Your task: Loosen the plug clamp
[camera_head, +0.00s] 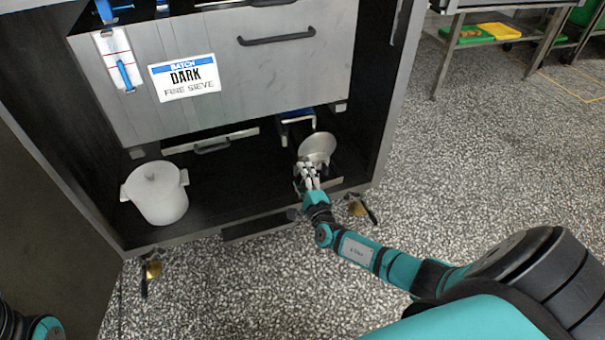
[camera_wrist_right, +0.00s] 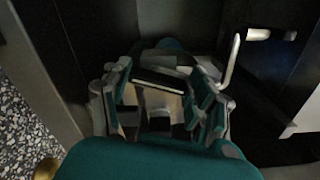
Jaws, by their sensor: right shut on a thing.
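My right gripper (camera_head: 308,172) reaches into the bottom of the dark cabinet. It is shut on a small part at the foot of a round silver disc (camera_head: 317,147), which looks like the plug clamp. In the right wrist view my right gripper (camera_wrist_right: 168,112) has its fingers on both sides of a grey metal piece, the plug clamp (camera_wrist_right: 160,82). The fingers hide most of the clamp, so how tight it sits cannot be told. My left gripper is out of view; only a piece of my left arm shows at the bottom left.
A white lidded pot (camera_head: 156,196) stands left on the cabinet floor. The cabinet's right wall (camera_head: 388,95) is close to my right gripper. Speckled floor lies open at right.

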